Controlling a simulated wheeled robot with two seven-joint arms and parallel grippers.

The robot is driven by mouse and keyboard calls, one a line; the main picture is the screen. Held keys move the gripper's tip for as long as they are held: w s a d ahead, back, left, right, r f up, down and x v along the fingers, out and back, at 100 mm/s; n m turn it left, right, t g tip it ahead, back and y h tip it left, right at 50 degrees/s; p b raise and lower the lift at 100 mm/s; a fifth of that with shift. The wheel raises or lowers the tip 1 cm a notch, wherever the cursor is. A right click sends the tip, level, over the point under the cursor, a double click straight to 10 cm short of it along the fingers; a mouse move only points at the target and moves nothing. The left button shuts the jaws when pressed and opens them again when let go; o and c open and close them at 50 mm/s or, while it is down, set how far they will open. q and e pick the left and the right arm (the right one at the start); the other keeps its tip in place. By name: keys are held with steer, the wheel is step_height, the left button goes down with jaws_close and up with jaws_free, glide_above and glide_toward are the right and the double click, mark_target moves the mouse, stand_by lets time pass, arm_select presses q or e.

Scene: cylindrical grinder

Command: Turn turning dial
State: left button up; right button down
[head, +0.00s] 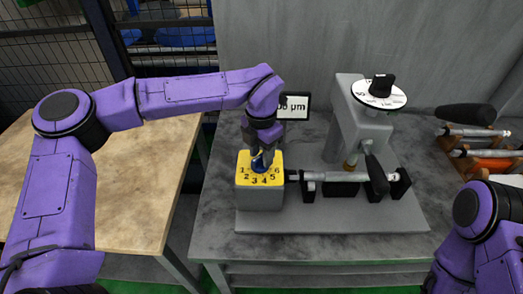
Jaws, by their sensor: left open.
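A yellow-topped box (244,183) with numbers around a dark blue dial knob (259,163) stands at the left end of the grinder's base. My left gripper (262,152) points down right over this knob, open, with its fingers around or just above it. Whether the fingers touch the knob cannot be told, as they partly hide it. A second dial, a white marked disc (388,96) with a black knob (381,85), sits on top of the grey grinder head (356,128). My right arm shows at the lower right, but its gripper is out of view.
The grinder's spindle (335,177) and black-handled lever (376,172) lie right of the numbered box. A small display (294,106) stands behind the gripper. Tools with black and orange handles (490,141) rest at the right. A wooden table (140,180) stands at left.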

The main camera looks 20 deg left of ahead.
arm_select(q)
steer(key=shift+s, duration=0.3)
steer(key=shift+w+f, duration=0.1)
steer(key=shift+w, duration=0.05)
jaws_close()
steer(key=shift+n, duration=0.4)
steer(key=n+b, duration=0.1)
steer(key=n, duration=0.2)
steer(key=shift+b, duration=0.3)
steer(key=shift+n+b, duration=0.4)
steer(key=shift+n, duration=0.6)
jaws_free()
